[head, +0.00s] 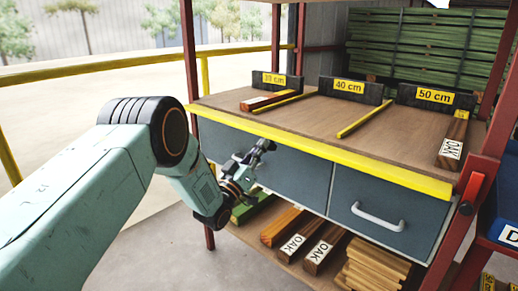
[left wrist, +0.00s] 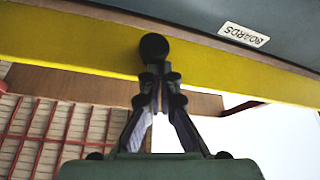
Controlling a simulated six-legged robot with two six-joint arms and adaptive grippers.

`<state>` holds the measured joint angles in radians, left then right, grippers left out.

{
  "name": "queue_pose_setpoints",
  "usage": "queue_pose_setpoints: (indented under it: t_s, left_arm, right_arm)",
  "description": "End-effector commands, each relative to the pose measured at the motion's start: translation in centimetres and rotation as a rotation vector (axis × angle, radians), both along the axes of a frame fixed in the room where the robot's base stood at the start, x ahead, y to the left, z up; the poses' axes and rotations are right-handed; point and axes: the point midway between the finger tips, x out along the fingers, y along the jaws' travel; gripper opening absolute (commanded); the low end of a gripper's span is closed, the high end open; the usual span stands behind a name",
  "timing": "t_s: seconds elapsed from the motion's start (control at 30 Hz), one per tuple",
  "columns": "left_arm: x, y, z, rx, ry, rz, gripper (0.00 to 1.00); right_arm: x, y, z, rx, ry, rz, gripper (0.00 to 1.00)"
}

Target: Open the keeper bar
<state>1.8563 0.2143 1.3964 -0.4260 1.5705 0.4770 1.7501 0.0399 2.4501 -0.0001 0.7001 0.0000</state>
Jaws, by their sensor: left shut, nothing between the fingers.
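A short red bar (head: 471,189) with a dark round pivot at its lower end stands against the right front post in the head view. It looks like the keeper bar, but I cannot be sure. My left gripper (head: 262,150) is in front of the blue-grey left drawer front, well to the left of that bar. In the left wrist view the left gripper's fingers (left wrist: 159,82) come together with nothing between them. A round black knob-like shape (left wrist: 153,46) shows at their tips against the yellow edge; I cannot tell what it belongs to. My right gripper is out of view.
The bench has a yellow front edge (head: 322,152). The right drawer (head: 375,212) has a pale handle (head: 378,217). Wood lies on the lower shelf (head: 292,266). A yellow railing (head: 95,65) runs behind at left. A blue box (head: 507,225) stands at far right.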

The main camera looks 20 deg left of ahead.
Motion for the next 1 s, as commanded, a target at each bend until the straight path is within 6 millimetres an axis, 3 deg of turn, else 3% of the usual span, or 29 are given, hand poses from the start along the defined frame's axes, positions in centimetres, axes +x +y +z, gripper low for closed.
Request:
queue_pose_setpoints:
  t_s: [0.3,1.0]
  left_arm:
    - [0.0,-0.2,-1.5,0.001,0.003,-0.002,0.00]
    - [-0.1,-0.3,-2.1,0.003,0.012,-0.006,0.00]
  right_arm:
    - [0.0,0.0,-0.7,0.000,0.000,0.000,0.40]
    - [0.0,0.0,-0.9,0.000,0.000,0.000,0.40]
